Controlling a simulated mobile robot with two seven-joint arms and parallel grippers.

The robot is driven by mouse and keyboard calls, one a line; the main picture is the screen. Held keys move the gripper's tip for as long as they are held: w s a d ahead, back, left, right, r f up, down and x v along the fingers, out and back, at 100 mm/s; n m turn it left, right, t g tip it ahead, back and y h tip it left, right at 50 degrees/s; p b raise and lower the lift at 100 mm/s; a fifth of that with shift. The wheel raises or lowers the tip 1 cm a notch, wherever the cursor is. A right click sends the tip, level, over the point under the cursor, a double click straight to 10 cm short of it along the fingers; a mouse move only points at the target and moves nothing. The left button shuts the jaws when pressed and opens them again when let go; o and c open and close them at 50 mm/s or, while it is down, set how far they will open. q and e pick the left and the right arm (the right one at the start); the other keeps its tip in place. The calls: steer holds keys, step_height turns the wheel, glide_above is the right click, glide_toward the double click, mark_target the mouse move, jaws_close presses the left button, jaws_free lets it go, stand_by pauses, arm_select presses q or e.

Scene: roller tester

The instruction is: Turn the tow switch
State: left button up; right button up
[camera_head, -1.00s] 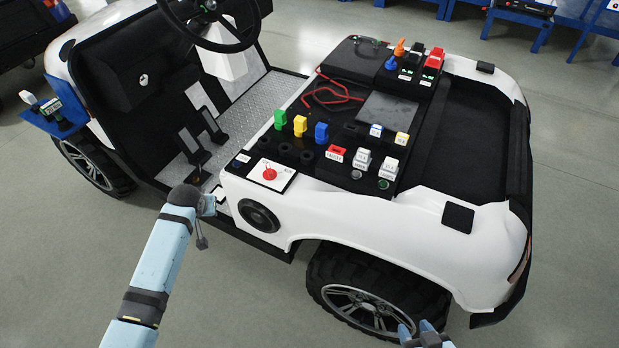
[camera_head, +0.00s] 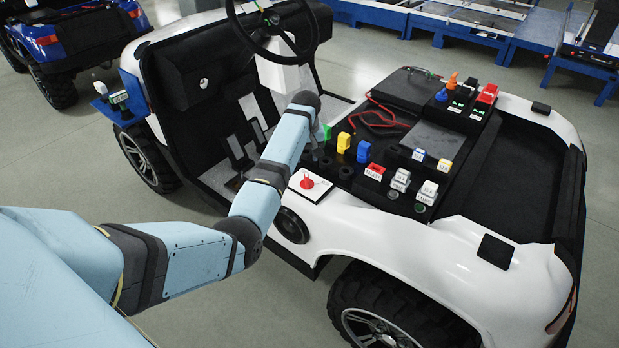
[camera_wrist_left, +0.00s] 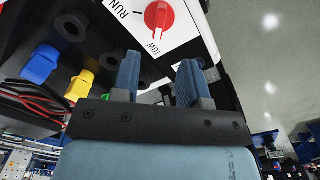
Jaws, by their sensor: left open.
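The tow switch is a red rotary knob (camera_head: 307,183) on a white plate (camera_head: 320,190) at the cart's near corner. In the left wrist view the red knob (camera_wrist_left: 158,16) is at the top of the picture, on the plate (camera_wrist_left: 182,40) lettered RUN and TOW. My left gripper (camera_wrist_left: 158,84) is open, its two blue fingers apart with nothing between them. The knob lies beyond the fingertips, and they appear apart from it. In the head view my left arm hides the left gripper's fingers. My right gripper is out of view.
Blue (camera_head: 363,151) and yellow (camera_head: 343,142) connectors stand beside the switch, with a green one partly behind my arm. A red block (camera_head: 375,171) and white blocks lie further right. The steering wheel (camera_head: 272,25) rises behind my left wrist.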

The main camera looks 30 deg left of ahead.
mark_target(307, 178)
arm_select(q)
step_height(307, 178, down, 9)
steer(key=shift+r, duration=0.1)
stand_by(0.3)
jaws_close()
